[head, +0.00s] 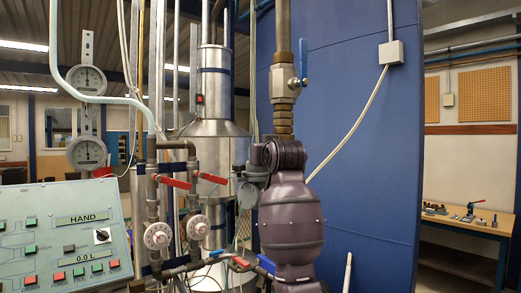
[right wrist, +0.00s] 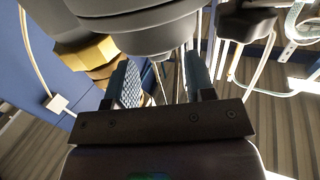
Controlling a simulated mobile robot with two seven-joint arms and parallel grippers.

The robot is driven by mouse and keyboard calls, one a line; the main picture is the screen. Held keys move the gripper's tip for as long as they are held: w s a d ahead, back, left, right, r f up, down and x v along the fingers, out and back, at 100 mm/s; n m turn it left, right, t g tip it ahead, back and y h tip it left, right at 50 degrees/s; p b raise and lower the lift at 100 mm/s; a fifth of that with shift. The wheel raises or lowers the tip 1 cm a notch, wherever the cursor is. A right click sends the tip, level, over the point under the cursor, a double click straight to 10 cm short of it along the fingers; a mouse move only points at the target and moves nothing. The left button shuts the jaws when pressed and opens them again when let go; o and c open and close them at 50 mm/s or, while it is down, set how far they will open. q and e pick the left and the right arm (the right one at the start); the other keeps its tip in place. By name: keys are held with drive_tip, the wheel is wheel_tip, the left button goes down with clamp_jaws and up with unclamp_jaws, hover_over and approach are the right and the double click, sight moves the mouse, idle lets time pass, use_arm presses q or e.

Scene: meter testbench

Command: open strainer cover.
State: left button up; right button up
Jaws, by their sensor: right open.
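In the right wrist view, a round, stepped grey body (right wrist: 150,28) fills the top middle; it may be the strainer with its cover, but I cannot tell for sure. A brass hexagonal fitting (right wrist: 88,55) joins it on the left. My right gripper (right wrist: 157,64) is open, its two textured fingers apart just below the grey body, with nothing seen between them. I cannot tell whether they touch it. In the head view, my dark purple right arm stands in front of the brass pipe (head: 284,120) and hides what lies behind. My left gripper is not in view.
A blue-handled valve (head: 303,65) sits on the pipe above my arm. Red-handled valves (head: 173,182) and pipes crowd the left side. A control panel (head: 65,235) stands at lower left. A dark knob (right wrist: 246,24) is right of the grey body.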

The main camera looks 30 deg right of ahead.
drive_tip(key=shift+x, duration=1)
clamp_jaws()
